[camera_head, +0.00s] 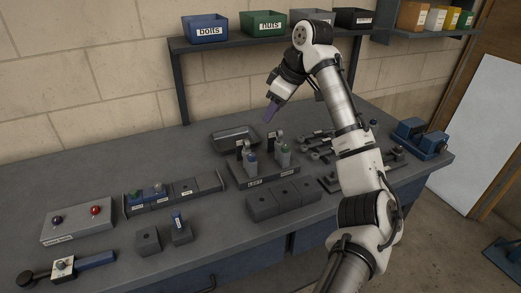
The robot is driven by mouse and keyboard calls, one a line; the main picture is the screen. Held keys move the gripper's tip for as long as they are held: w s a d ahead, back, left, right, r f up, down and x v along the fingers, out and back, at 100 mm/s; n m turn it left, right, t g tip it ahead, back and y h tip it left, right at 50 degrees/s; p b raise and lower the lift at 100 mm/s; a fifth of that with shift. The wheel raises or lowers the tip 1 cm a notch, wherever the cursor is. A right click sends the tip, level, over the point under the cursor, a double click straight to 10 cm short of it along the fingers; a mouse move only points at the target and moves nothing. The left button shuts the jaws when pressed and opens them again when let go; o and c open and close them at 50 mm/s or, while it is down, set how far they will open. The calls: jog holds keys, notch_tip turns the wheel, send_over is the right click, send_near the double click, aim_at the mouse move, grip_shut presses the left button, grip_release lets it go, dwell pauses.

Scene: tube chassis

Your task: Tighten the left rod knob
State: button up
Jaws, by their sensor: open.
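A dark stand (266,178) in the middle of the bench holds two upright rods in clamps, with small white labels on its front. The left rod (252,159) has a bluish top, with a small metal clamp and knob (241,147) beside it.
A metal tray (232,138) lies behind the stand, and a dark block row (283,203) in front. Wrenches and a blue vise (422,138) are at right. A button box (77,224) is at left.

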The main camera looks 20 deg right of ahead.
aim_at(253, 155)
jog(key=shift+n+g+y, duration=0.3)
jog(key=shift+n+g, duration=0.1)
jog(key=shift+g, duration=0.2)
jog(key=x, duration=0.4)
jog(key=s+p+x, duration=0.1)
jog(key=x, duration=0.4)
jog(key=s+a+p+x, duration=0.1)
jog(key=x, duration=0.4)
jog(key=shift+f, duration=0.3)
grip_shut()
